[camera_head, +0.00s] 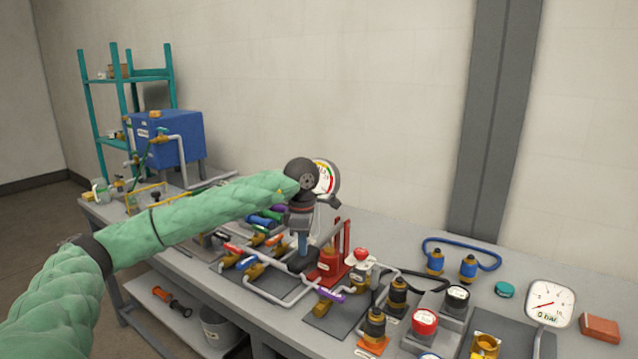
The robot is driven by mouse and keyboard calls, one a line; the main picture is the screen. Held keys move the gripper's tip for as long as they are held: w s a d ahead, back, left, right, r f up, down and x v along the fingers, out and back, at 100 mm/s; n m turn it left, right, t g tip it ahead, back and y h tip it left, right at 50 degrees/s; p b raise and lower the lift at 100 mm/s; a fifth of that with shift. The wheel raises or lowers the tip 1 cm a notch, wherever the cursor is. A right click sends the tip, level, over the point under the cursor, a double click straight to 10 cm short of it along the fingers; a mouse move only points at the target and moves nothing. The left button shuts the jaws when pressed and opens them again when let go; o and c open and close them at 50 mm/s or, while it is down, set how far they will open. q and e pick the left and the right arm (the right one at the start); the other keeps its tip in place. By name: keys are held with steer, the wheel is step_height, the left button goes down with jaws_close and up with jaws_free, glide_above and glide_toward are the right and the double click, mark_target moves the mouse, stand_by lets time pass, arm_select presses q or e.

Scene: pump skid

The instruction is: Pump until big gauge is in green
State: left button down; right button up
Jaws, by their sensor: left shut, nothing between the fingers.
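A round gauge (327,178) with a white face and coloured bands stands at the back of the bench, partly hidden behind my left wrist. I cannot read its needle. A square white gauge (550,303) marked 0 bar stands at the right, its red needle pointing to the lower left. A red hand-pump-like unit (328,266) with red uprights stands mid-bench. My left gripper (303,240) points down just left of the red unit, shut and empty. I cannot tell whether it touches anything. My right gripper is out of view.
The grey bench (400,240) carries pipes and coloured valve handles left of the red unit. Black-and-brass fittings (397,297), a red-rimmed dial (424,322) and a blue hose (460,244) lie right. A blue tank (180,136) stands back left. The bench's back strip is fairly clear.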

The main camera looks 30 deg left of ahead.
arm_select(q)
step_height(320, 180, up, 9)
steer(key=p, duration=0.3)
steer(key=shift+p, duration=0.3)
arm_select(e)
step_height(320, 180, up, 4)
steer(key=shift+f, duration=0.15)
arm_select(q)
steer(key=shift+f, duration=0.1)
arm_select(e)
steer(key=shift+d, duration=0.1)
